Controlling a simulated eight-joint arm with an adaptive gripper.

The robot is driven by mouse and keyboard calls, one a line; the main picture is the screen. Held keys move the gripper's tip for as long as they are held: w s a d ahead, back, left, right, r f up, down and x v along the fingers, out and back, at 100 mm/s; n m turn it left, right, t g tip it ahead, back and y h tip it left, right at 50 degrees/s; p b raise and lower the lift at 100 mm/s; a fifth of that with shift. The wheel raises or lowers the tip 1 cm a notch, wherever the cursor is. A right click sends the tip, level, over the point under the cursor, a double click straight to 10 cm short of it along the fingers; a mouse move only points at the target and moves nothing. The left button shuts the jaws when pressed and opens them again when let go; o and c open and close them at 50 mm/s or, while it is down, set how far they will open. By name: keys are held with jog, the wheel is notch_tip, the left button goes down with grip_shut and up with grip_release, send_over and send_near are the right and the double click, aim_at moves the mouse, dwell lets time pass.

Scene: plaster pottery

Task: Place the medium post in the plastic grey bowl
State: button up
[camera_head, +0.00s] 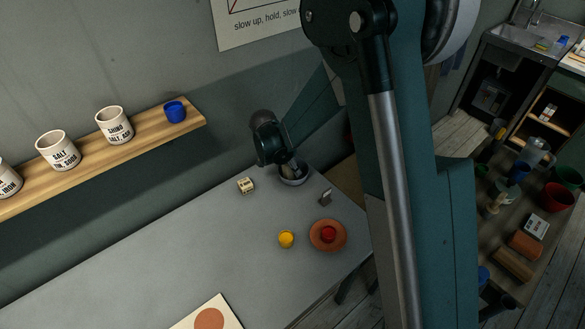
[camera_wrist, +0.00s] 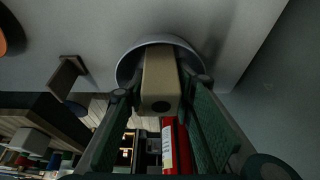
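The grey bowl (camera_head: 293,181) stands on the table near the wall, below my gripper (camera_head: 287,163). In the wrist view the bowl's pale rim (camera_wrist: 128,62) curves around a tan block-like post (camera_wrist: 160,82) with a dark hole in its near end. The post's far end reaches into the bowl. Whether the post rests on the bowl's floor is hidden.
A small cream block (camera_head: 246,185) lies left of the bowl and a small grey piece (camera_head: 325,198) to its right. A yellow cup (camera_head: 286,240) and a terracotta dish (camera_head: 316,246) holding a red cup (camera_head: 328,233) stand nearer. A wall shelf (camera_head: 150,136) holds cups.

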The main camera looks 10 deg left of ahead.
jog(key=shift+o, duration=1)
jog(key=shift+r, duration=0.25)
jog(key=shift+r+p, duration=0.4)
jog(key=shift+p, duration=0.25)
jog(key=v, duration=1.2)
jog(key=shift+w, duration=0.1)
jog(key=shift+d, duration=0.15)
